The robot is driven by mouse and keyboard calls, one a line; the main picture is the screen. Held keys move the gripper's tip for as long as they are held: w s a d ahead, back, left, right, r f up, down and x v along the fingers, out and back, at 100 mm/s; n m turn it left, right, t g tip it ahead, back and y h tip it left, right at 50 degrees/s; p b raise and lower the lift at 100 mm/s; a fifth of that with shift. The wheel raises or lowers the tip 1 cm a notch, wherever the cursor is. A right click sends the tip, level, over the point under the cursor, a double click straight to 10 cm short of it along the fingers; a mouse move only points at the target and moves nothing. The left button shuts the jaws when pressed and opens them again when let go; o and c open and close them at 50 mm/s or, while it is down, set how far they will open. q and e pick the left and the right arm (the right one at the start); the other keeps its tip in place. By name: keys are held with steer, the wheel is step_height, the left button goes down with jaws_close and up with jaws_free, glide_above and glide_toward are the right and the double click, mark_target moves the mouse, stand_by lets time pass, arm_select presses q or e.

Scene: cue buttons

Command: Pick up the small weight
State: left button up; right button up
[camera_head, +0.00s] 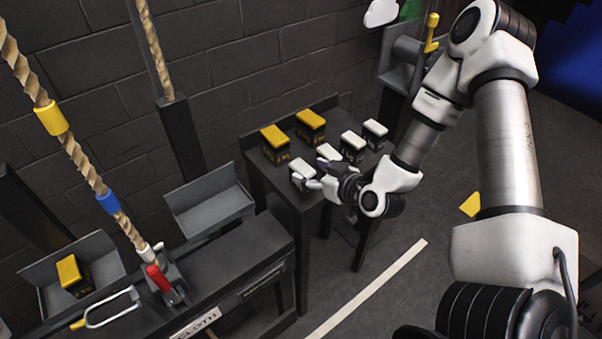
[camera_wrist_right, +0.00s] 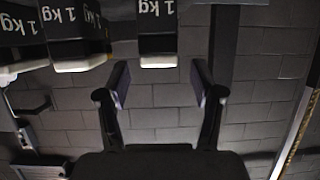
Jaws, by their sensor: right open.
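Several small weights with white tops and dark bodies stand on a dark table (camera_head: 262,182); the nearest small weight (camera_head: 301,170) is at its front. The right wrist view shows "1 kg" on the dark bodies, including the small weight (camera_wrist_right: 157,27) ahead of the gap between my fingers. My right gripper (camera_head: 320,171) is open beside the front small weight, its fingers reaching toward it. In the right wrist view my right gripper (camera_wrist_right: 160,82) has nothing between its fingers. My left gripper is not in view.
Two yellow-topped weights (camera_head: 275,138) stand at the table's back left. An empty grey tray (camera_head: 208,203), a red-handled rope post (camera_head: 158,278) and a dark bench stand left of the table.

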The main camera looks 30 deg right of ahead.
mark_target(301, 165)
steer(key=x, duration=0.4)
steer(key=shift+w, duration=0.15)
jaws_close()
steer(key=shift+r, duration=0.2)
